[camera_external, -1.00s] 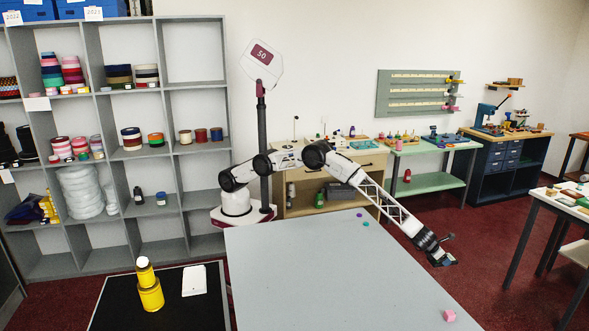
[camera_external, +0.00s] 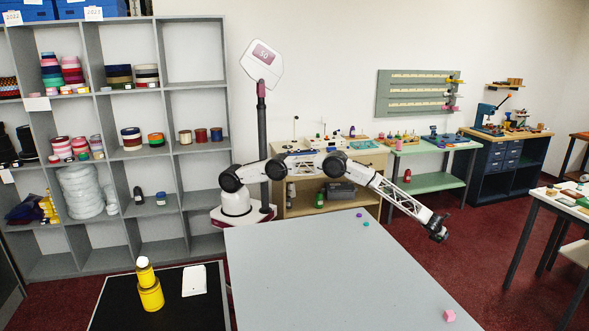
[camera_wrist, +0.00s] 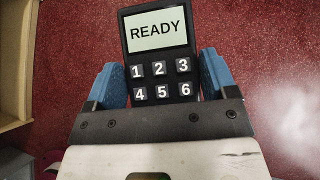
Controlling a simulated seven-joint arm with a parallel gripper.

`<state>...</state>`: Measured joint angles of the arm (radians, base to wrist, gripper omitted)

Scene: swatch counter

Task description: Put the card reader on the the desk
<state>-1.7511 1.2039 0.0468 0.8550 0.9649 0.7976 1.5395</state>
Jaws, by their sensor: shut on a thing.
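The card reader (camera_wrist: 157,62) is black, with a pale screen that says READY and white number keys, in the wrist view. My gripper (camera_wrist: 162,80) is shut on it, one blue finger on each side. Its lower part is hidden behind the gripper body. In the external view my gripper (camera_external: 438,231) is in the air beyond the right edge of the grey desk (camera_external: 320,265). There the card reader is too small and dark to tell from the gripper.
A pink cube (camera_external: 449,315) sits near the desk's right edge. A purple piece (camera_external: 359,215) and a teal piece (camera_external: 366,224) lie at its far edge. The desk's middle is clear.

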